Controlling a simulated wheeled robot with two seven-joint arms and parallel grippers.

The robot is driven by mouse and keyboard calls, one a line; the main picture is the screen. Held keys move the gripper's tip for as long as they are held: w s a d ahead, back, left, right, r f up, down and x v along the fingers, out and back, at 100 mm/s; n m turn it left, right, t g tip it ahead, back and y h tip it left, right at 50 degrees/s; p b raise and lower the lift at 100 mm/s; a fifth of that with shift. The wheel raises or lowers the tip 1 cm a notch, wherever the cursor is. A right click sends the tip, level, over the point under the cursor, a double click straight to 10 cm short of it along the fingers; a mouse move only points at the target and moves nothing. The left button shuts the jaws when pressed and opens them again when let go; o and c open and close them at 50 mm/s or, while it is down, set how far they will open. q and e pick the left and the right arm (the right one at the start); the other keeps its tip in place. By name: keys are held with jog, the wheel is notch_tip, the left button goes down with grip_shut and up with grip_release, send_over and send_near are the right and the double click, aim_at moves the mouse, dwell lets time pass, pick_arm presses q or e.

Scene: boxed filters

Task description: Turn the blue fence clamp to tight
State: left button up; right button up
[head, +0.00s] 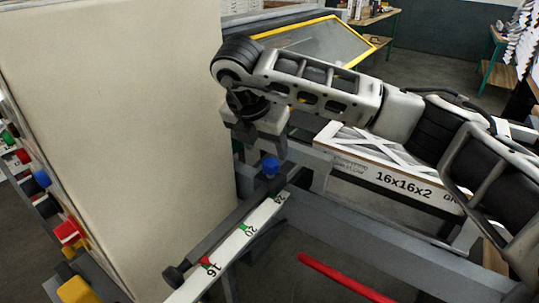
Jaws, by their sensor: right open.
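The blue fence clamp (270,167) is a small blue knob on a dark block at the far end of the white marked scale (238,238). My right gripper (259,150) reaches in from the right and points down just above and beside the clamp. Its fingers are apart, and I see nothing held between them. I cannot tell whether a finger touches the knob, or whether the clamp is tight or loose. My left gripper is out of view.
A tall beige panel (110,130) fills the left, close to my right gripper. Grey rails run across the front, with a red bar (345,278) among them. A boxed filter marked 16x16x2 (395,185) lies behind, under my right arm. A yellow-edged clear panel (325,43) stands at the back.

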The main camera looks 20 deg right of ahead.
aim_at(270, 163)
jog(key=x, duration=0.4)
jog(key=shift+f+p, duration=0.15)
jog(key=shift+p, duration=0.2)
jog(key=shift+w+d+f, duration=0.2)
jog(key=shift+f, duration=0.35)
jog(key=c, duration=1)
jog(key=shift+w+f+m+b, duration=0.1)
jog(key=shift+f+m+b, duration=0.1)
jog(key=shift+m+b, duration=0.5)
jog(key=shift+r, duration=0.25)
jog(key=o, duration=1)
